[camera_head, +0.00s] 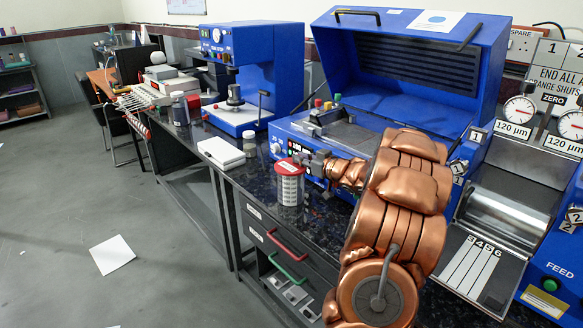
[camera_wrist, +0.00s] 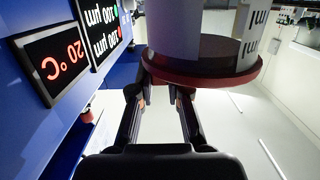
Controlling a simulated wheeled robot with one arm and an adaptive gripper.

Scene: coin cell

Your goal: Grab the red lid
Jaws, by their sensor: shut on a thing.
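The red lid (camera_head: 288,165) sits on top of a clear-and-white labelled jar (camera_head: 290,188) near the front edge of the dark bench. My gripper (camera_head: 303,158) reaches in from the right at lid height and is shut on the lid's edge. In the wrist view, which is upside down, the lid's dark red rim (camera_wrist: 205,78) lies across the fingertips of my gripper (camera_wrist: 160,85), with the jar body (camera_wrist: 185,28) beyond it. The fingertips are partly hidden behind the lid. I cannot tell whether the jar touches the bench.
The open blue machine (camera_head: 400,75) stands behind my arm, and a blue press (camera_head: 270,70) stands farther left. The bench's drawers (camera_head: 285,245) drop below its front edge.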

